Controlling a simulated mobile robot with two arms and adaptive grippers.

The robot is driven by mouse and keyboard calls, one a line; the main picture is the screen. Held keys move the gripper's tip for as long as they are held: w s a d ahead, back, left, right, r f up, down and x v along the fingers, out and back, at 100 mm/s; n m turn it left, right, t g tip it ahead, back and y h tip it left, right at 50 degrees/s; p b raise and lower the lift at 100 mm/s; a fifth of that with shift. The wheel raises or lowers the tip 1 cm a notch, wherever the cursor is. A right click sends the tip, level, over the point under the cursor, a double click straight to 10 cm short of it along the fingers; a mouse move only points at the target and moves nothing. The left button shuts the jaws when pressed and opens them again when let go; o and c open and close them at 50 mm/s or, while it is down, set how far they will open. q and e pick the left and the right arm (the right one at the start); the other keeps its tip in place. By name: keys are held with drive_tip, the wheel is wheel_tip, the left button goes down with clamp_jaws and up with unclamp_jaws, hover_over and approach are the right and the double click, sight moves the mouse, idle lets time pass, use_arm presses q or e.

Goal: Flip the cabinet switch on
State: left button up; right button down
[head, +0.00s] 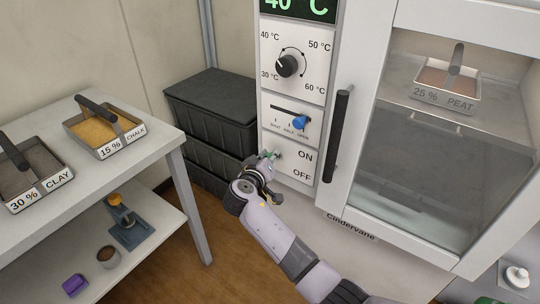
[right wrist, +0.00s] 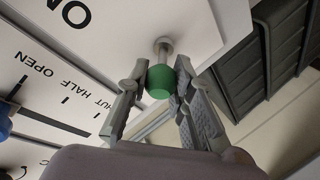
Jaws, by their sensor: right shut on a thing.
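The cabinet switch is a short metal lever with a green ball tip (right wrist: 160,82), on the white control panel (right wrist: 125,35). In the head view the switch (head: 276,155) sits left of the ON and OFF labels, about level with ON. My right gripper (head: 266,166) is at the switch and partly hides it. In the right wrist view its two fingers (right wrist: 157,88) are shut on the green tip, one on each side. Whether the lever points to ON or OFF I cannot tell. My left gripper is not in view.
Above the switch are a blue-knobbed slider (head: 299,122) and a black temperature dial (head: 287,65). The dark door handle (head: 337,135) stands close to the right. Black crates (head: 212,105) and a table with trays (head: 165,150) are to the left.

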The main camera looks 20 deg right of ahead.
drive_tip(key=c, duration=1.4)
unclamp_jaws()
drive_tip(key=v, duration=1.2)
